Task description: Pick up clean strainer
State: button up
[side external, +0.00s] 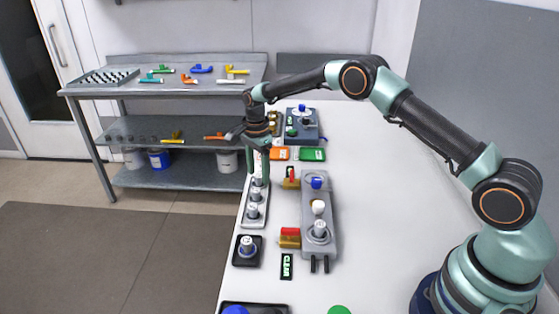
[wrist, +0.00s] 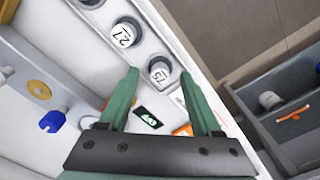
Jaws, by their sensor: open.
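A pale tray (side external: 263,222) on the left part of the white table holds a row of strainers, seen as light cylinders with dark rings. In the wrist view, one strainer (wrist: 160,70) reads "75" and another (wrist: 125,33) reads "27"; a third is cut off at the top edge. Which strainer is the clean one, I cannot tell. My gripper (side external: 264,182) points down over the far end of the tray. In the wrist view, my gripper (wrist: 160,73) is open, its green fingertips appearing on either side of the "75" strainer. Contact is not visible.
A grey fixture (side external: 309,250) with blue and white knobs stands right of the tray. A black holder (side external: 237,260) with one cylinder is nearer. Orange (side external: 279,154) and green (side external: 313,155) blocks lie behind. A metal shelf (side external: 190,92) stands back left. The table's right side is clear.

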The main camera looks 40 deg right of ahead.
jog(key=shift+f, duration=0.4)
jog(key=shift+c, duration=0.3)
grip_shut()
jog(key=shift+r, duration=0.1)
